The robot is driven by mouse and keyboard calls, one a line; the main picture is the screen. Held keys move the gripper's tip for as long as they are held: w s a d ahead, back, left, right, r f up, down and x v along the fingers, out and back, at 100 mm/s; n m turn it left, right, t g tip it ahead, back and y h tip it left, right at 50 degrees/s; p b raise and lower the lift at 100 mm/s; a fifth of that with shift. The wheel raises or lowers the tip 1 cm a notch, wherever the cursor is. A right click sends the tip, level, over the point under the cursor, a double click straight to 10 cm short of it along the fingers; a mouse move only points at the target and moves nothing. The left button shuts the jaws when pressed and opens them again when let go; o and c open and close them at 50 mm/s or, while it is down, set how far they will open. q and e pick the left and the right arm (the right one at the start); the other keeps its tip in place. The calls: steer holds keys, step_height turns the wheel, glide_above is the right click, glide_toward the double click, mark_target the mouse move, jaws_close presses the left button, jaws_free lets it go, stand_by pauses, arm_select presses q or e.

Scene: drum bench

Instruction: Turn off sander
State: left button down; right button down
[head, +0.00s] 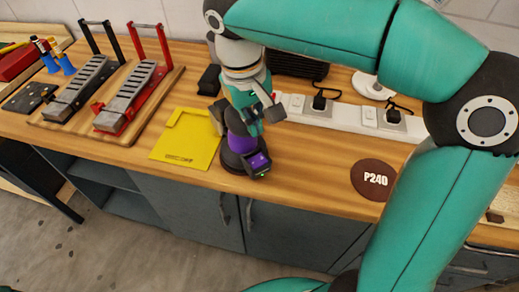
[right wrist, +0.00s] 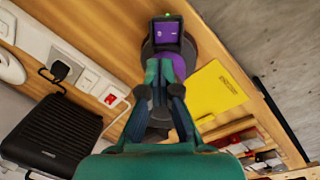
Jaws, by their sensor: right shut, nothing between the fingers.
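The sander (head: 238,143) is purple and black and stands on its dark round pad near the bench's front edge. A small green light shows at its front end. It also shows in the right wrist view (right wrist: 167,33), just beyond my fingertips. My right gripper (head: 246,122) is over the sander's rear and top, fingers pointing down at it. In the right wrist view its fingers (right wrist: 159,72) are together and empty, overlapping the purple body. I cannot tell whether they touch it. The fingers hide part of the sander, and I cannot make out its switch. My left gripper is out of view.
A yellow sheet (head: 186,139) lies left of the sander. A white power strip (head: 345,116) with plugs runs behind it. A round P240 disc (head: 373,180) lies to the right. Two clamp-like tools (head: 126,97) sit on a wooden board at the left.

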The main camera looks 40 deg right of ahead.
mark_target(259, 158)
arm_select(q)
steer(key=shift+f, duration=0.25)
arm_select(e)
steer(key=f, duration=0.6)
steer(key=d+f, duration=0.1)
steer(key=f, duration=0.2)
steer(key=shift+s, duration=0.1)
steer(key=shift+f, duration=0.1)
